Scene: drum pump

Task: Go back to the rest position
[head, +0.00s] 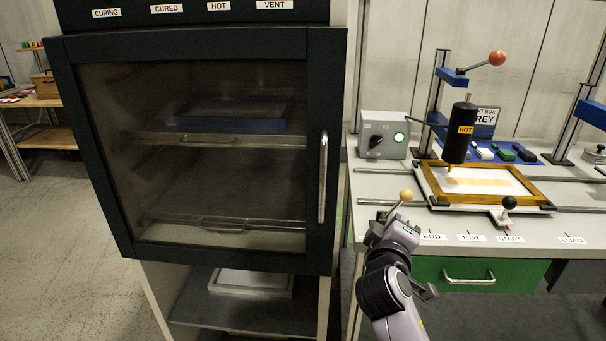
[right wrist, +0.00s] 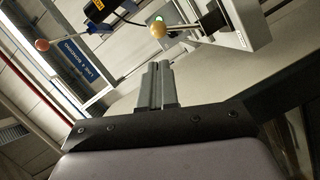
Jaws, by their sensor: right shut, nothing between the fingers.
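My right gripper (head: 391,224) is in front of the workbench edge in the head view, just below a lever with a yellow ball knob (head: 406,195). In the right wrist view its fingers (right wrist: 158,68) are together with nothing between them. The yellow knob (right wrist: 158,31) shows beyond the fingertips, apart from them. My left gripper is not in view.
The curing cabinet (head: 319,260) stands left with its glass door closed and a vertical handle. The bench (head: 385,232) holds a control box (head: 384,135), a wooden frame (head: 487,203), a black HOT cylinder (head: 459,145) and a black-knobbed lever (head: 508,203). Open floor lies at far left.

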